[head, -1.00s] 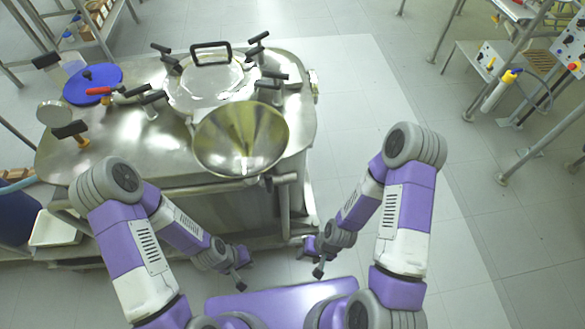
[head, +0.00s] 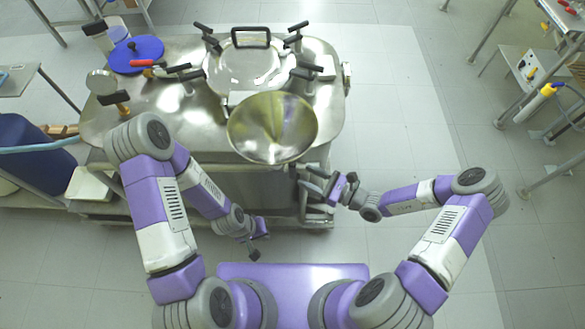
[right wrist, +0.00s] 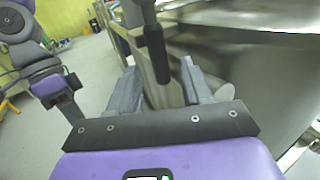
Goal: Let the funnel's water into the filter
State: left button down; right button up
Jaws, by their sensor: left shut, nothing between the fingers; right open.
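The wide metal funnel (head: 272,128) stands at the front right edge of the steel-topped unit (head: 165,105); its bowl opens upward, and I cannot make out the water level. Its outlet and valve are hidden in the head view. My right gripper (head: 316,181) is below and right of the funnel, at the unit's front. In the right wrist view, the right gripper (right wrist: 158,80) is open, with a black-gripped lever (right wrist: 155,52) showing between its fingers; contact cannot be told. My left gripper (head: 256,254) is shut and empty, low in front of the unit.
A round lid (head: 245,68) with black clamp handles is behind the funnel. A blue disc (head: 136,53), a red-handled valve (head: 143,63) and a gauge (head: 101,81) are at the left. A blue drum (head: 30,150) stands left.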

aim_at(292, 170)
jog(key=x, duration=0.6)
jog(key=shift+a+b, duration=0.2)
jog(key=shift+b, duration=0.15)
grip_shut()
